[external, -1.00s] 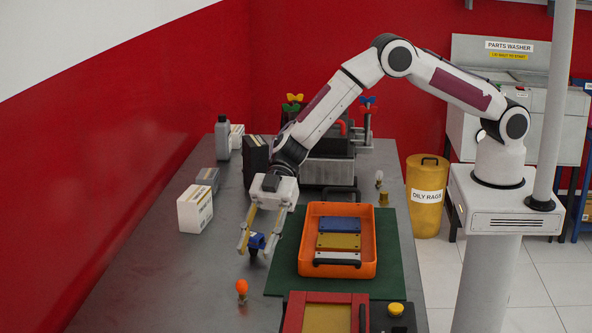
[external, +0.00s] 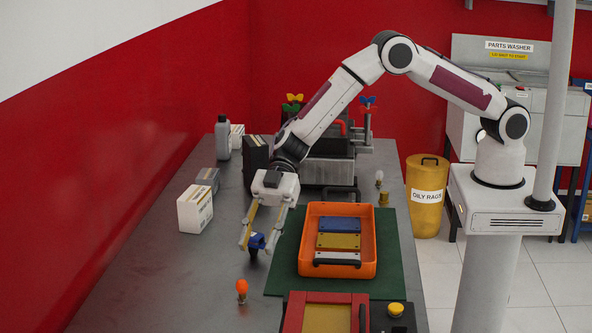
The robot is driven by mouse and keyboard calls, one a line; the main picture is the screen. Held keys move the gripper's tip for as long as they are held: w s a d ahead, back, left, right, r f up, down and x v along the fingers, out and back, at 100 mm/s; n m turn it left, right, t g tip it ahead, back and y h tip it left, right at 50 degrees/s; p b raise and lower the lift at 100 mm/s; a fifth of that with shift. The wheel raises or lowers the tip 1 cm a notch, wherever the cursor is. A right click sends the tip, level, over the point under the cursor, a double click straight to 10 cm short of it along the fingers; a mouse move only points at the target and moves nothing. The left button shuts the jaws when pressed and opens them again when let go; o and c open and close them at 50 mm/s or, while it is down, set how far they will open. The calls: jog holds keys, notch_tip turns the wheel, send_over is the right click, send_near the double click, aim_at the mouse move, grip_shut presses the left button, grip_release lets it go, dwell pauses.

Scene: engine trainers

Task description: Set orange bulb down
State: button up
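The orange bulb (external: 242,286) stands on the grey bench top, near the front, left of the red-framed box. My gripper (external: 256,248) points down and toward the camera, behind the bulb and apart from it. I cannot tell whether the fingers touch the blue object.
An orange tray (external: 303,255) with coloured plates lies on a green mat (external: 396,260). A red-framed box (external: 293,312) stands at the front. White boxes (external: 195,210) stand at left. The bench left of the bulb is clear.

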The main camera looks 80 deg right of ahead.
jog(key=shift+r, duration=0.1)
jog(key=w+d+r+m+t+h, duration=0.2)
jog(key=w+d+r+t, duration=0.2)
jog(key=d+r, duration=0.4)
jog(key=w+d+r+m+t+h, duration=0.25)
jog(key=w+d+r, duration=0.2)
jog(key=r, duration=0.55)
jog(key=s+d+r+m+t+h, duration=0.25)
jog(key=s+d+r, duration=0.2)
jog(key=d, duration=0.45)
jog(key=s+d+r+m+t+h, duration=0.1)
jog(key=s+d+r+m+h, duration=0.15)
jog(key=d+r, duration=0.45)
jog(key=s+d+m+g+h, duration=0.1)
jog(key=s+d+m+h, duration=0.1)
jog(key=s+d, duration=0.55)
jog(key=s+d+m+g+h, duration=0.15)
jog(key=s+d, duration=0.35)
jog(key=s, duration=0.5)
jog(key=s+f+m+g, duration=0.1)
jog(key=s+f+g, duration=0.1)
jog(key=s, duration=1)
jog(key=s+f+m+g+y, duration=0.1)
jog(key=s+f, duration=0.4)
jog(key=s, duration=0.6)
jog(key=shift+s+a+f+m+g, duration=0.2)
jog(key=shift+s+m+g, duration=0.2)
jog(key=shift+g, duration=0.25)
